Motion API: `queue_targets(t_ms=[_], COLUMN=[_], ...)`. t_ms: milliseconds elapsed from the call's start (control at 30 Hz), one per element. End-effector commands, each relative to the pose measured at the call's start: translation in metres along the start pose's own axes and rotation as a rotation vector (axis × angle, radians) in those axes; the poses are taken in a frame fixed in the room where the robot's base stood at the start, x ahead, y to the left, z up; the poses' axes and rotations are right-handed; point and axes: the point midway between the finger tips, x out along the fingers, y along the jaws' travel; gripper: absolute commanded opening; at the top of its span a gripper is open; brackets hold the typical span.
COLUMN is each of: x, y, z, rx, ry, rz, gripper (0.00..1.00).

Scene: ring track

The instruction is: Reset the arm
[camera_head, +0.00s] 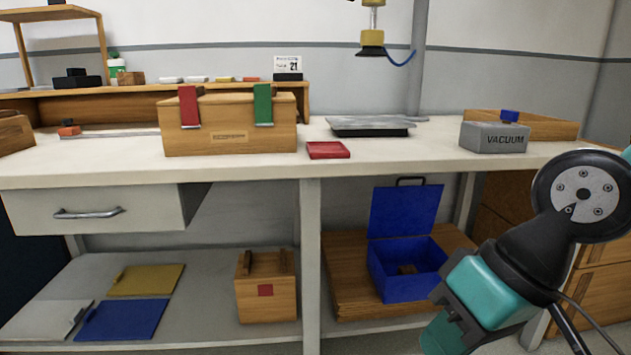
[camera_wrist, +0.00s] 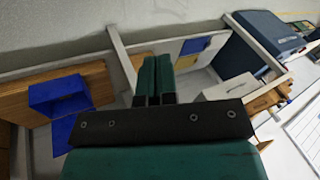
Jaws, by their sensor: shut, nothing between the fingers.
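My arm reaches in from the right in the head view, in front of the workbench. My gripper (camera_head: 440,338) hangs low at the end of it, pointing down and left, with its teal fingers partly at the bottom edge. In the wrist view my gripper's two green fingers (camera_wrist: 153,75) lie close together, shut with nothing between them. The gripper is in free space, apart from the bench and the shelf things.
The workbench (camera_head: 80,172) carries a wooden box (camera_head: 230,142) with red and green straps, a red tray (camera_head: 328,150), a dark tray (camera_head: 370,127) and a grey VACUUM box (camera_head: 493,138). Below, an open blue box (camera_head: 408,268) stands left of my gripper, and a wooden crate (camera_head: 266,287) farther left.

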Motion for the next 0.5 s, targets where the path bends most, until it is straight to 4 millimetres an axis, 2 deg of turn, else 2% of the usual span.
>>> queue_targets(t_ms=[33,133,200,367,500], x=[-0.004,-0.015,-0.035,-0.068,-0.104], y=[-0.002,-0.001,-0.010,-0.025,-0.040], z=[0.018,0.050,0.039,0.029,0.018], rx=[-0.064,-0.171,-0.157,-0.155,-0.154], ry=[-0.037,-0.117,-0.112,-0.111,-0.110], rz=[0.029,0.077,0.072,0.070,0.070], gripper=[0.00,0.00,0.00,0.00,0.00])
